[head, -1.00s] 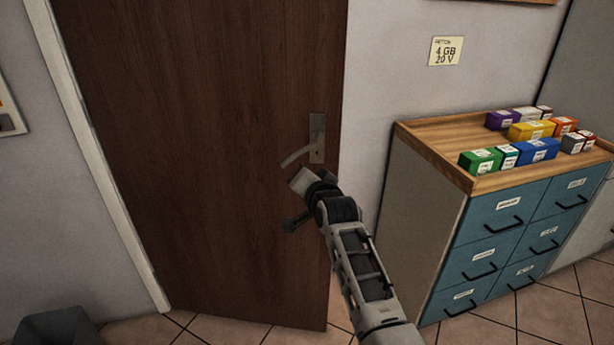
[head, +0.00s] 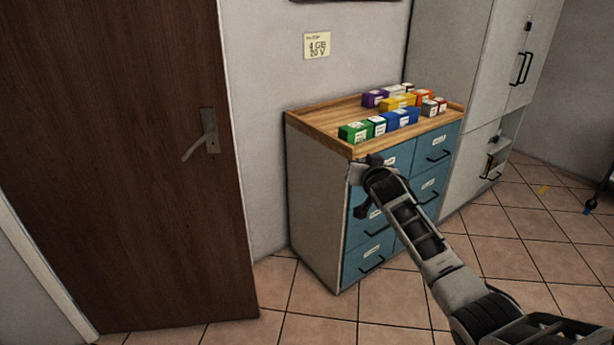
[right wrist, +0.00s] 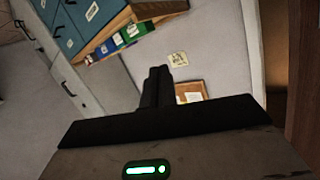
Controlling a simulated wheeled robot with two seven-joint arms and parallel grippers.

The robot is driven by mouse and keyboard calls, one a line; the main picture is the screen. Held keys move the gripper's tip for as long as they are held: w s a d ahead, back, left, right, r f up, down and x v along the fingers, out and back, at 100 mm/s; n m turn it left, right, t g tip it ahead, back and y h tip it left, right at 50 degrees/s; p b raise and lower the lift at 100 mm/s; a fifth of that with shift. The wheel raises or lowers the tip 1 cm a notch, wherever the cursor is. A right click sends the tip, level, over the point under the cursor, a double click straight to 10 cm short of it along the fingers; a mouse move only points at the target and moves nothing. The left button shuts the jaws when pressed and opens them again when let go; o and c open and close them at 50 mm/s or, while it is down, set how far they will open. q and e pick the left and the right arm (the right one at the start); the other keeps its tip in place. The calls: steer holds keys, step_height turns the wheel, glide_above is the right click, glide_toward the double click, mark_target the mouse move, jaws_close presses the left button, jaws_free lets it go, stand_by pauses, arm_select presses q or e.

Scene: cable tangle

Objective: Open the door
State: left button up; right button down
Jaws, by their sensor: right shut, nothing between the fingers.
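The dark brown wooden door (head: 110,150) fills the left of the head view. Its metal handle (head: 199,142) sits near the door's right edge, with the lever sloping down to the left. Nothing touches the handle. My right gripper (head: 362,170) is right of the door and handle, in front of the drawer cabinet in the picture. In the right wrist view its dark fingers (right wrist: 156,88) are together and empty. At that view's right edge, a dark strip shows between a pale upright and the brown door (right wrist: 304,70). My left gripper is out of view.
The cabinet (head: 315,200) with blue drawers stands right of the door. Several coloured boxes (head: 398,118) lie on its wooden top. A tall grey cabinet (head: 455,90) stands beyond it. The tiled floor (head: 300,315) in front is clear. A note (head: 317,45) hangs on the wall.

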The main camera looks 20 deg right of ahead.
steer(key=s+d+n+h, duration=0.1)
steer(key=s+d+n, duration=0.1)
steer(key=s+d, duration=0.35)
steer(key=s+a+f+n+g+y, duration=0.2)
steer(key=s+a+f+n, duration=0.3)
steer(key=s+f, duration=0.4)
steer(key=s+a+f+n+g+y, duration=0.1)
steer(key=s+a+f+n+y, duration=0.2)
steer(key=s+a+f, duration=0.5)
steer(key=s+a+f+g+y, duration=0.1)
steer(key=s+a+f, duration=0.15)
steer(key=s, duration=0.25)
steer(key=s+a+f+n, duration=0.1)
steer(key=s+a, duration=0.2)
steer(key=s, duration=0.1)
steer(key=s+a+f+g+y, duration=0.1)
steer(key=s+a+f, duration=0.15)
steer(key=s, duration=0.25)
steer(key=s+a+r+m, duration=0.1)
steer(key=s+a+m, duration=0.1)
steer(key=a, duration=0.8)
steer(key=shift+m+y, duration=0.4)
steer(key=shift+m, duration=0.2)
steer(key=shift+d, duration=0.1)
